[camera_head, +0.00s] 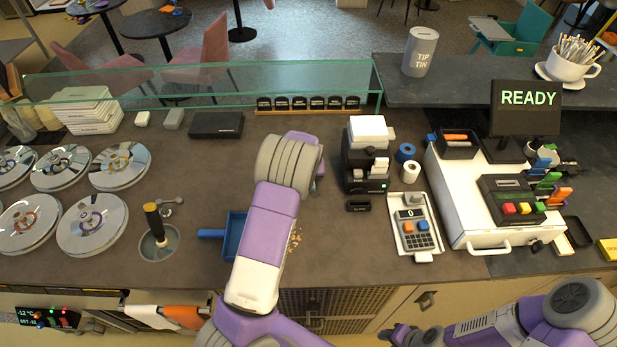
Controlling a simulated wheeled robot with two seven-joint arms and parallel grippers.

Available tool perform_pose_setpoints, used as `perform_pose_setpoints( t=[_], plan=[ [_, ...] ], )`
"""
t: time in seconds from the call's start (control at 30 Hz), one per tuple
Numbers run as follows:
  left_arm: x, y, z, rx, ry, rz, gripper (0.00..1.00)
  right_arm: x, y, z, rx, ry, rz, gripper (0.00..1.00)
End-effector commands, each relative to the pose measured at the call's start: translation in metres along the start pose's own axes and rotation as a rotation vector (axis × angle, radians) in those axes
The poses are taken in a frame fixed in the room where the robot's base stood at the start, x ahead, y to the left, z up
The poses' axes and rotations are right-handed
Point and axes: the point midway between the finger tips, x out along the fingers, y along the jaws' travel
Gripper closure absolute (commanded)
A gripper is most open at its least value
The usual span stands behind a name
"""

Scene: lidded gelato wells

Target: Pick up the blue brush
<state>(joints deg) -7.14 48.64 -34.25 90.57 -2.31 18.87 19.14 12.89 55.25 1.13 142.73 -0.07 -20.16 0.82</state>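I cannot make out a blue brush; my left arm covers the middle of the counter and may hide it. A blue dustpan (234,236) lies on the counter left of that arm, its handle (210,234) pointing left. Brown crumbs (294,241) lie just right of the arm. My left gripper is mostly hidden behind its own wrist; only a small dark part (318,182) shows at the wrist's right side, and its fingers cannot be made out. My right gripper (392,333) is low at the bottom edge, in front of the counter, its fingers unclear.
Round lidded wells (92,224) fill the left, beside a sink well with a scoop (154,222). A glass guard (220,80) runs along the back. A label printer (366,158), card terminal (414,228) and cash register (480,200) stand right. Counter right of the crumbs is clear.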

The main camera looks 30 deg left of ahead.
Motion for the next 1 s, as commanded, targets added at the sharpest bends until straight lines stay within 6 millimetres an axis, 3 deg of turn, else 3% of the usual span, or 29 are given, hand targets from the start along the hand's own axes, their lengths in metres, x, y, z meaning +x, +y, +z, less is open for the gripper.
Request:
perform_pose_setpoints(
  t=[0.33, 0.7, 1.0],
  plan=[
    [0.009, 0.0, 0.0, 0.0, 0.001, 0.0, 0.29, -0.0002, -0.0002, -0.0003, 0.0, 0.001, 0.0, 0.57],
    [0.0087, 0.0, 0.0, 0.0, 0.001, 0.0, 0.83, -0.0002, -0.0002, -0.0002, 0.0, 0.001, 0.0, 0.57],
    [0.0019, 0.0003, -0.0034, 0.0, 0.002, 0.001, 0.84, 0.0002, 0.0, -0.0002, 0.0, 0.001, 0.0, 0.57]
  ],
)
